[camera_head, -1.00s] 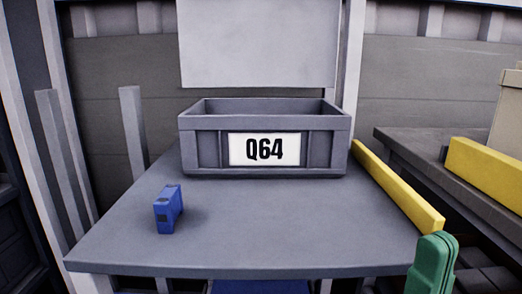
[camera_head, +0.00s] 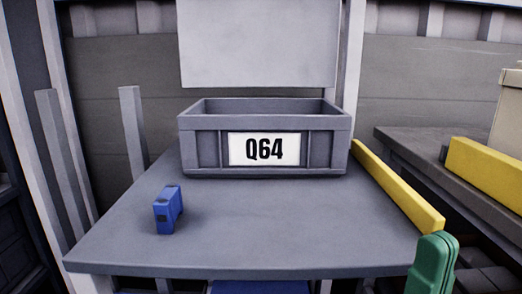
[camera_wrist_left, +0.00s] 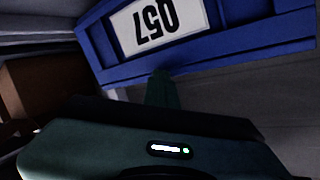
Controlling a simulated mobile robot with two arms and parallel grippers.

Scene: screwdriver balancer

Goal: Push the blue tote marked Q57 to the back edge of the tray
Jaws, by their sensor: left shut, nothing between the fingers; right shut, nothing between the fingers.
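The blue tote marked Q57 (camera_wrist_left: 215,42) fills the upper part of the left wrist view, its white label upside down there. My left gripper (camera_wrist_left: 162,80) is shut and empty, its green fingertips at the tote's near edge; I cannot tell whether they touch it. In the head view a strip of blue (camera_head: 262,287) shows below the tabletop's front edge, perhaps the same tote, mostly hidden. The tray's back edge is not clearly visible. My right gripper (camera_head: 436,250) is green, shut and empty, at the table's front right corner.
A grey tote marked Q64 (camera_head: 210,150) stands at the back of the grey tabletop (camera_head: 270,225). A small blue block (camera_head: 168,210) stands at left. A yellow bar (camera_head: 395,185) runs along the right edge. A brown box (camera_wrist_left: 50,95) shows at left in the left wrist view.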

